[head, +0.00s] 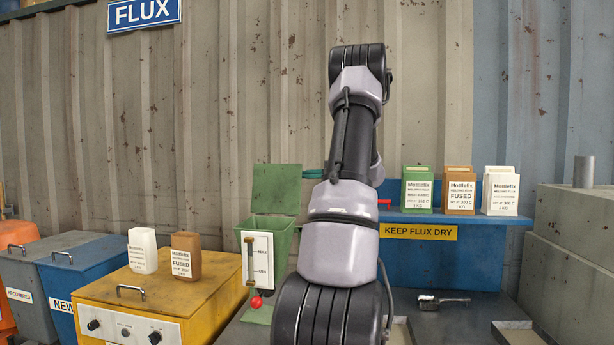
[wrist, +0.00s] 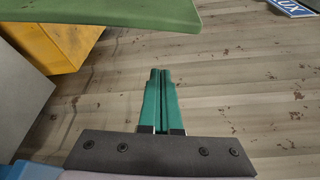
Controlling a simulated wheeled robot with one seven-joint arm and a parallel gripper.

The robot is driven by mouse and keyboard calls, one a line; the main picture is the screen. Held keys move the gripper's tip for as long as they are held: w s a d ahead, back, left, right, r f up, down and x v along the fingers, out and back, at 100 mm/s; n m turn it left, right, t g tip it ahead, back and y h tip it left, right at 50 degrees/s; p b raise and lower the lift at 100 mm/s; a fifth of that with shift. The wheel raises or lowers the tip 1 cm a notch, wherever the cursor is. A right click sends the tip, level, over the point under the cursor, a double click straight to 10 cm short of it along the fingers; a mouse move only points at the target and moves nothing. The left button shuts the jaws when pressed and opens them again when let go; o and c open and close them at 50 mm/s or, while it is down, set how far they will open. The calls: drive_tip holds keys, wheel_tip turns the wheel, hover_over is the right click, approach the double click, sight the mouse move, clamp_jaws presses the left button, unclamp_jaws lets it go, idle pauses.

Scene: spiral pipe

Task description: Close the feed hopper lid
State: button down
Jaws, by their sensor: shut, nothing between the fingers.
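The green feed hopper (head: 282,230) stands on the bench left of my arm in the head view. Its flat green lid (head: 277,188) stands open, upright at the hopper's back. In the wrist view a green panel that looks like the lid (wrist: 120,12) crosses the upper left, apart from the fingers. My gripper's teal fingers (wrist: 160,72) are together and empty, with the wall behind them. In the head view only a teal bit of my gripper (head: 313,173) shows, just right of the lid; my arm hides the rest.
A yellow oven (head: 135,305) with a white bottle (head: 142,250) and a brown bottle (head: 186,256) stands left of the hopper. A blue shelf (head: 455,217) holding several flux packs is on the right. A white gauge panel (head: 258,260) with a red knob fronts the hopper.

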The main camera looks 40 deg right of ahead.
sight(289, 173)
drive_tip(key=shift+w+a+r, duration=0.1)
drive_tip(key=shift+w+a, duration=0.35)
drive_tip(key=shift+a, duration=0.4)
drive_tip(key=shift+w+a+r, duration=0.1)
drive_tip(key=shift+w+a, duration=0.35)
drive_tip(key=shift+a, duration=0.45)
drive_tip(key=shift+w+a+r, duration=0.1)
drive_tip(key=shift+w+a, duration=0.35)
drive_tip(key=shift+a, duration=0.4)
drive_tip(key=shift+s, duration=0.1)
